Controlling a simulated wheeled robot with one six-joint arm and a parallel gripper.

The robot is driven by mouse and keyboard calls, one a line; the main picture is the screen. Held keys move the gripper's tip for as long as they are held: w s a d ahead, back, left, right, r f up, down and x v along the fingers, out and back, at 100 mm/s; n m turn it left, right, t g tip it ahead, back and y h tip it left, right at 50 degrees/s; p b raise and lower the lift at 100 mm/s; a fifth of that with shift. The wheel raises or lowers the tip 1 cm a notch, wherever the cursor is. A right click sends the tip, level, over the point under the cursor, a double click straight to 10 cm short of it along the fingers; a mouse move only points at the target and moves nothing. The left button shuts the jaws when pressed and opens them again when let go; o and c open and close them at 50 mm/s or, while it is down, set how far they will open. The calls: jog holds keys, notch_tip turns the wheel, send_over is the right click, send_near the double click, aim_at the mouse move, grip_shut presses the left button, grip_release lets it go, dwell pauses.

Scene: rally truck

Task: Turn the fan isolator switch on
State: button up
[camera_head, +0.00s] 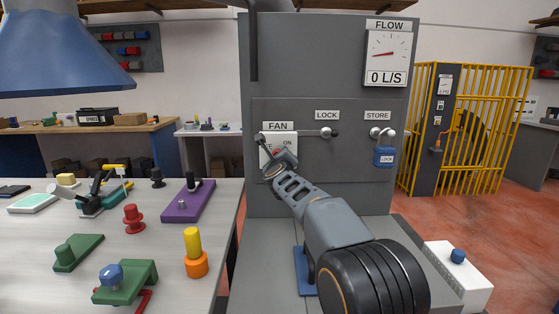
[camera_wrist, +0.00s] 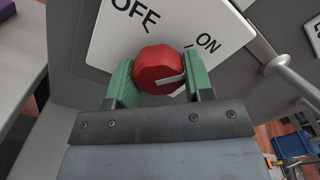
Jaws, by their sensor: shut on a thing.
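The fan isolator switch is a white plate (camera_head: 265,156) under the FAN label on the grey panel. Its red knob (camera_wrist: 158,66) shows in the wrist view, with OFF and ON printed on the plate (camera_wrist: 105,45). My gripper (camera_head: 280,160) reaches the plate from below right and hides part of it. In the wrist view, the green fingers of my gripper (camera_wrist: 160,84) are shut on the red knob from both sides. The white mark on the knob lies toward its right side, below the ON tick. The flow gauge (camera_head: 388,52) reads 0 L/S.
A metal rod (camera_head: 305,133) runs right of the plate to a dark-ended knob under LOCK. A blue padlock (camera_head: 384,157) hangs under STORE. A white worktop (camera_head: 165,265) with several fixtures stands at left, and a yellow cage (camera_head: 490,125) at right.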

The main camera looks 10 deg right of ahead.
jog(key=o, duration=0.9)
jog(key=s+a, duration=0.1)
jog(key=s, duration=0.3)
jog(key=s+b, duration=0.1)
jog(key=s, duration=0.4)
jog(key=s+a, duration=0.1)
jog(key=s, duration=0.3)
jog(key=shift+s+a, duration=0.3)
jog(key=shift+a, duration=0.05)
